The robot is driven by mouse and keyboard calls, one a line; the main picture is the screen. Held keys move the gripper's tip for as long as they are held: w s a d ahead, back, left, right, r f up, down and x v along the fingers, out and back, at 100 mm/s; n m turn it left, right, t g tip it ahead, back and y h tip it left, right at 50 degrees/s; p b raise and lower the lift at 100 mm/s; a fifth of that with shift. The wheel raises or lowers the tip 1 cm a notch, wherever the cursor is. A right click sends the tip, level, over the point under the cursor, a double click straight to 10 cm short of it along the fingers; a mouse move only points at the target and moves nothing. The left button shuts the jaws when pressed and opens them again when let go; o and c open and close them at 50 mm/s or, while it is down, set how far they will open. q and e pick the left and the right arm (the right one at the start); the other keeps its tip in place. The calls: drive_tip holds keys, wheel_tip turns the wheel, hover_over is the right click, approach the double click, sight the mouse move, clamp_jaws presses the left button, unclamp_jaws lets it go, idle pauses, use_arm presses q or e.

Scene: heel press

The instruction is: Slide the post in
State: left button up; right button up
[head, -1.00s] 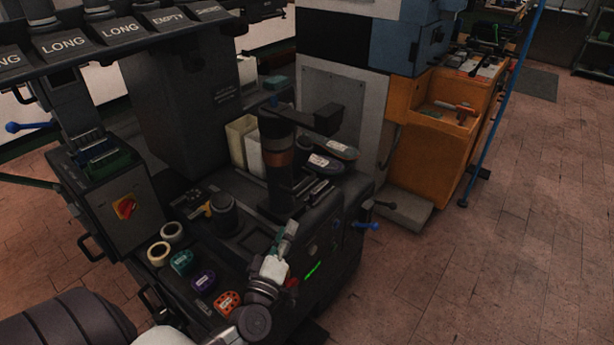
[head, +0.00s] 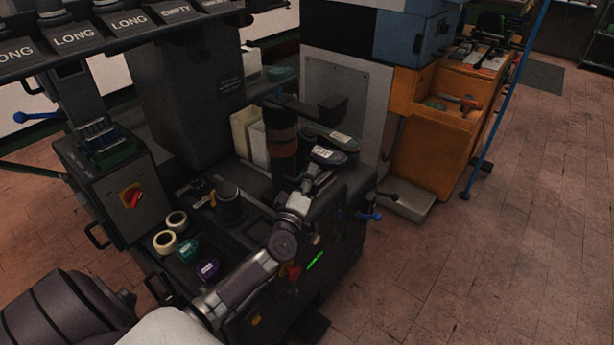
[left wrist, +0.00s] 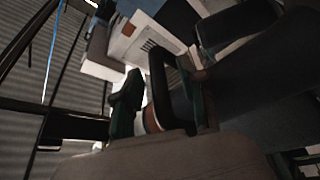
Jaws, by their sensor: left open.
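The likely post is a dark upright cylinder with a brown band (head: 282,136), standing on the press near its right side. A dark arm runs from its top to a block (head: 331,108). My left gripper (head: 320,181) is in front and to the right of the post's foot, low over the press. In the left wrist view its two fingers (left wrist: 163,100) are apart, with a dark loop-like part (left wrist: 160,75) showing between them. I cannot tell whether they touch it. The post's foot is partly hidden. My right gripper is not in view.
Tape rolls (head: 165,241) and coloured round pieces (head: 207,269) lie at the front left. A blue-tipped lever (head: 370,216) sticks out right.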

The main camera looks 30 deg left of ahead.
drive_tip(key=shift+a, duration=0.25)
use_arm(q)
drive_tip(key=shift+c, duration=0.4)
clamp_jaws()
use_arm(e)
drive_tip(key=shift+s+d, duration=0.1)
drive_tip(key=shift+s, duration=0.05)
use_arm(q)
drive_tip(key=shift+a, duration=0.1)
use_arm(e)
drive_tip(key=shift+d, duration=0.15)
